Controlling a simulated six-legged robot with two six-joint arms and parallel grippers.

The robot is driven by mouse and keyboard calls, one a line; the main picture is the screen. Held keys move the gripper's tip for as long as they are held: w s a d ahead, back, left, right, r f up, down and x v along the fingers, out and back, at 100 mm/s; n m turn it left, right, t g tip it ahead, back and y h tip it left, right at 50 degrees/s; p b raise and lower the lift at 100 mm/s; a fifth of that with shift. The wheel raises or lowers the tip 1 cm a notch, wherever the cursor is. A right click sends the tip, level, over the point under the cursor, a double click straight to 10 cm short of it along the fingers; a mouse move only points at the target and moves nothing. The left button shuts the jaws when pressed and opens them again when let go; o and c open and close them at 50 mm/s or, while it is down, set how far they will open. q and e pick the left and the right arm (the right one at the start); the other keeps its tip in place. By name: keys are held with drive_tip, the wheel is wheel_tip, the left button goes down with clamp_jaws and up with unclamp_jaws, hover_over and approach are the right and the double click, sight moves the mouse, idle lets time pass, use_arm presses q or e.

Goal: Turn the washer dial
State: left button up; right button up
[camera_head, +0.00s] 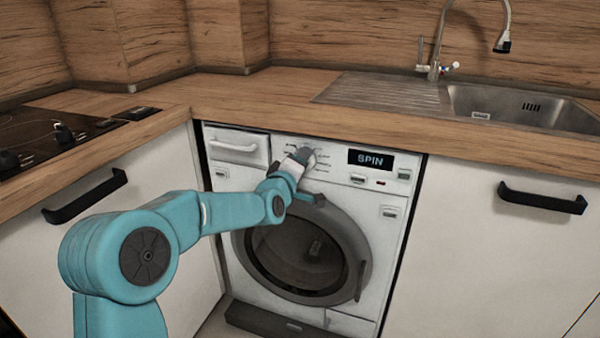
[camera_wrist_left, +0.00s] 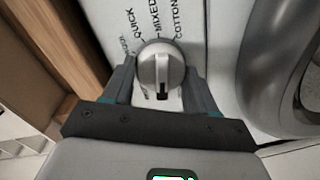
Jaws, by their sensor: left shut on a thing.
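The washer (camera_head: 391,238) is a white front-loader set under the wooden worktop. Its dial (camera_head: 309,157) is at the top of the panel, partly hidden by my left gripper (camera_head: 301,155). In the left wrist view the dial (camera_wrist_left: 161,62) is a round silver knob with a raised grip bar and a dark mark at its lower end. My left gripper's fingers (camera_wrist_left: 160,82) are on both sides of the dial, shut on it. The labels QUICK, MIXED and COTTON show around its upper side. The display (camera_head: 370,160) reads SPIN. My right gripper is in neither view.
The round washer door (camera_head: 345,225) is closed below the panel. A hob (camera_head: 45,135) with knobs is at the left, a sink (camera_head: 520,108) with a tap at the right. Cabinet handles (camera_head: 85,197) (camera_head: 545,197) stick out on both sides.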

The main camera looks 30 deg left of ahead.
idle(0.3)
use_arm(q)
drive_tip(key=o, duration=1.1)
drive_tip(key=shift+c, duration=0.2)
drive_tip(key=p+v, duration=0.1)
drive_tip(key=v, duration=1.5)
drive_tip(key=shift+s, duration=0.15)
